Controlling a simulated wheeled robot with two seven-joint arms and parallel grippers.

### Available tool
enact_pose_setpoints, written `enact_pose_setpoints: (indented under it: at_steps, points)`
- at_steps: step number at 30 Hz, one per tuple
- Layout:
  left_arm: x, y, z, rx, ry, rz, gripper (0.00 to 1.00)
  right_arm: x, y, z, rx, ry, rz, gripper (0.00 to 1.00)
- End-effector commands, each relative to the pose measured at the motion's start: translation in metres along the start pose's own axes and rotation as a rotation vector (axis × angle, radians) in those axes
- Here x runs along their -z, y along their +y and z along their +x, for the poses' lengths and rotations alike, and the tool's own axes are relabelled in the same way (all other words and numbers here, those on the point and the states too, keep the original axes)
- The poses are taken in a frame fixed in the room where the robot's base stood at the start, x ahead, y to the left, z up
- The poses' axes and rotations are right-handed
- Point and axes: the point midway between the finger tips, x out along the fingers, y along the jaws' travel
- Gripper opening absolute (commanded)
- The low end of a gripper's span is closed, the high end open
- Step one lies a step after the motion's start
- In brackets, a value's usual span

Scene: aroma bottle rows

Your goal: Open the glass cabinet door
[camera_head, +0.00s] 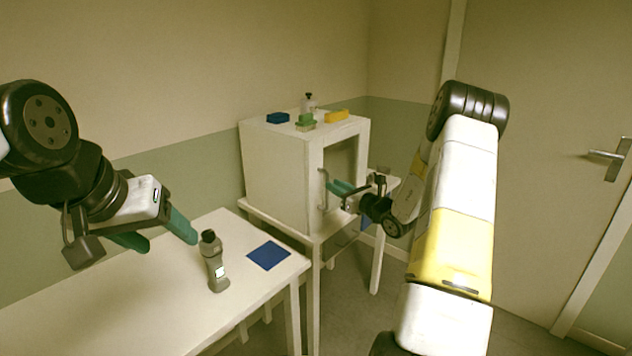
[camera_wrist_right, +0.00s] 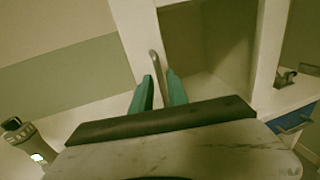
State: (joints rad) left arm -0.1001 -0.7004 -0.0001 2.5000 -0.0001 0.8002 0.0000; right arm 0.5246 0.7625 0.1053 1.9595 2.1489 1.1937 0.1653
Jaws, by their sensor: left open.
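The white cabinet (camera_head: 275,170) stands on a small table, its front with the glass door (camera_head: 341,160) facing right. The door looks shut. A vertical bar handle (camera_head: 323,190) is on the door's left side; it also shows in the right wrist view (camera_wrist_right: 156,66). My right gripper (camera_head: 335,187) is at the handle. In the right wrist view its green fingers (camera_wrist_right: 160,76) are apart, with the handle between them and gaps beside it. Whether the fingertips reach past the bar is hard to tell. My left gripper (camera_head: 169,244) is open and empty above the front table.
A grey-green bottle (camera_head: 214,262) stands on the front table (camera_head: 130,298), close to my left gripper, beside a blue mat (camera_head: 268,255). A blue block (camera_head: 278,118), a yellow block (camera_head: 337,116), a green item (camera_head: 305,121) and a bottle (camera_head: 308,104) sit on the cabinet.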

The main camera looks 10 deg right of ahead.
Motion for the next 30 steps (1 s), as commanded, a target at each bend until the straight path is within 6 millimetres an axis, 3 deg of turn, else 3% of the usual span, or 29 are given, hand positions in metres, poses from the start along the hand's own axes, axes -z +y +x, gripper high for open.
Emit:
enact_pose_setpoints:
  at_steps: [3, 10, 19, 22, 30]
  points:
    - [0.000, 0.000, 0.000, 0.000, 0.000, 0.000, 0.63, 0.000, 0.001, 0.021, -0.003, -0.001, -0.002, 0.20]
    - [0.000, 0.000, 0.000, 0.000, 0.000, 0.000, 0.63, -0.001, 0.001, 0.043, -0.003, 0.000, -0.002, 0.20]
    - [0.000, 0.000, 0.000, 0.000, 0.000, 0.000, 0.63, 0.000, 0.001, 0.046, -0.002, 0.001, -0.002, 0.20]
    - [0.000, 0.000, 0.000, 0.000, 0.000, 0.000, 0.63, 0.000, 0.001, 0.046, -0.002, 0.001, -0.002, 0.00]
    - [0.000, 0.000, 0.000, 0.000, 0.000, 0.000, 0.63, -0.001, 0.001, 0.045, -0.002, 0.000, -0.002, 0.00]
